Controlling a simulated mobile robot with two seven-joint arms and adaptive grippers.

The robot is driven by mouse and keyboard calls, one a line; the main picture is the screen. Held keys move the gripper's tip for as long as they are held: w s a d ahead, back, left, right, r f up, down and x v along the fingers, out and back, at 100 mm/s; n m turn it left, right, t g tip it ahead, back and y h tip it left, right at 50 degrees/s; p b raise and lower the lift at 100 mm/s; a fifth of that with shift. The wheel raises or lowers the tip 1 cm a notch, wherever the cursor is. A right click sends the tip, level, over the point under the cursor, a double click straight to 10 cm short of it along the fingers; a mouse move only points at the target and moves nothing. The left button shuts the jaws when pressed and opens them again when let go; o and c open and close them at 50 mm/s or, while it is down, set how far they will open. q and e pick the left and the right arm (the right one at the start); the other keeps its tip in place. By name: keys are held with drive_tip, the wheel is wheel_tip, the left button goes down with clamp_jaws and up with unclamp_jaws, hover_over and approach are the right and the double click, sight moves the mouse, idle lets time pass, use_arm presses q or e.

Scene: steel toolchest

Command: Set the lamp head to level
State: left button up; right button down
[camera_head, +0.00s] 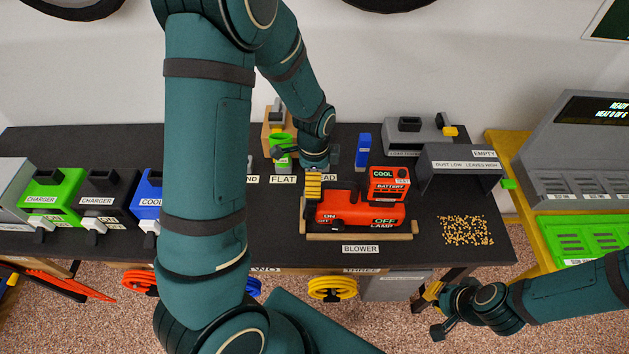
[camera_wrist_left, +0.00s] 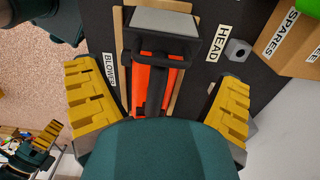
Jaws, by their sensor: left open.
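A red tool (camera_head: 345,213), marked ON, OFF and LAMP, lies in a wooden cradle (camera_head: 360,237) behind the BLOWER label. In the left wrist view, a pale grey panel in a black frame (camera_wrist_left: 163,22), seemingly the lamp head, shows at one end of the red body (camera_wrist_left: 142,75). Its tilt I cannot tell. My left gripper (camera_head: 313,186) is over the tool's left end. In its wrist view the yellow fingers (camera_wrist_left: 160,105) are wide apart, either side of the tool, holding nothing. My right gripper (camera_head: 433,311) is open and empty, off the table's front right.
A COOL battery block (camera_head: 388,185) sits on the tool's right end. Chargers (camera_head: 105,190) stand at the left. A grey dust bin (camera_head: 460,170) and scattered pellets (camera_head: 465,230) are at the right. A small grey nut (camera_wrist_left: 237,50) lies near the HEAD label.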

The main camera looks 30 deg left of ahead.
use_arm(q)
drive_tip(key=shift+f, duration=1.15)
drive_tip(key=c, duration=1.3)
drive_tip(key=shift+c, duration=1.4)
drive_tip(key=shift+s, duration=0.1)
